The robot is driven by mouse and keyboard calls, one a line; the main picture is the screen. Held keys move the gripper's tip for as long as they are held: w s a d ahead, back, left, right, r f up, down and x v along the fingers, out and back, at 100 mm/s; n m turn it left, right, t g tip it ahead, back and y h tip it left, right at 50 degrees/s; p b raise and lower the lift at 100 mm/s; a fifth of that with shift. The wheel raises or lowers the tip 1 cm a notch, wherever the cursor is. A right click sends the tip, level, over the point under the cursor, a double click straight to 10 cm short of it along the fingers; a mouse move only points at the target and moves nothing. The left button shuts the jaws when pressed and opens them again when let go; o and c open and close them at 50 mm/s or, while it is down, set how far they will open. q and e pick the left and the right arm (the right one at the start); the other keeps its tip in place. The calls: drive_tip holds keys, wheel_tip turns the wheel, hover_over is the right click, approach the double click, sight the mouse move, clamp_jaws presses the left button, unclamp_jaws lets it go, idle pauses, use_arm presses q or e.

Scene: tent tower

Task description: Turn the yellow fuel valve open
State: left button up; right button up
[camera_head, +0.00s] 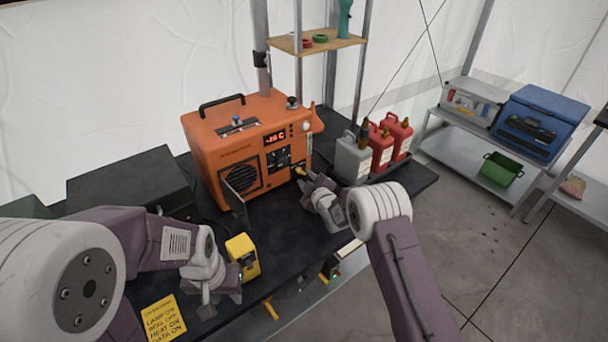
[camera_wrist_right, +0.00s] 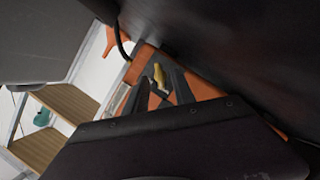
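The yellow fuel valve (camera_head: 300,171) is a small yellow handle low on the right of the orange heater's front. It also shows in the right wrist view (camera_wrist_right: 159,76), between and just beyond my two dark fingertips. My right gripper (camera_head: 307,183) is right at the valve. In the right wrist view its fingers (camera_wrist_right: 162,90) stand apart with the yellow handle in the gap; whether they touch it I cannot tell. The orange heater (camera_head: 215,158) shows a lit red display. My left gripper (camera_head: 228,288) is low at the left beside a yellow device, its fingers unclear.
The yellow device (camera_head: 242,255) stands on the black table near its front edge. A grey can (camera_head: 352,160) and red cans (camera_head: 396,138) stand right of the heater. A dark panel (camera_head: 238,203) juts from the heater's front. A yellow note (camera_head: 162,319) lies at the front left.

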sight(302, 173)
use_arm(q)
drive_tip(key=shift+s+a+r, duration=0.1)
drive_tip(key=shift+s, duration=0.15)
use_arm(e)
drive_tip(key=shift+x, duration=1)
use_arm(q)
drive_tip(key=shift+w, duration=0.2)
use_arm(e)
drive_tip(key=shift+w+a+f, duration=0.1)
drive_tip(key=shift+w+a, duration=0.15)
drive_tip(key=shift+w, duration=0.4)
use_arm(q)
drive_tip(key=shift+s, duration=0.1)
use_arm(e)
drive_tip(key=shift+s, duration=0.1)
clamp_jaws()
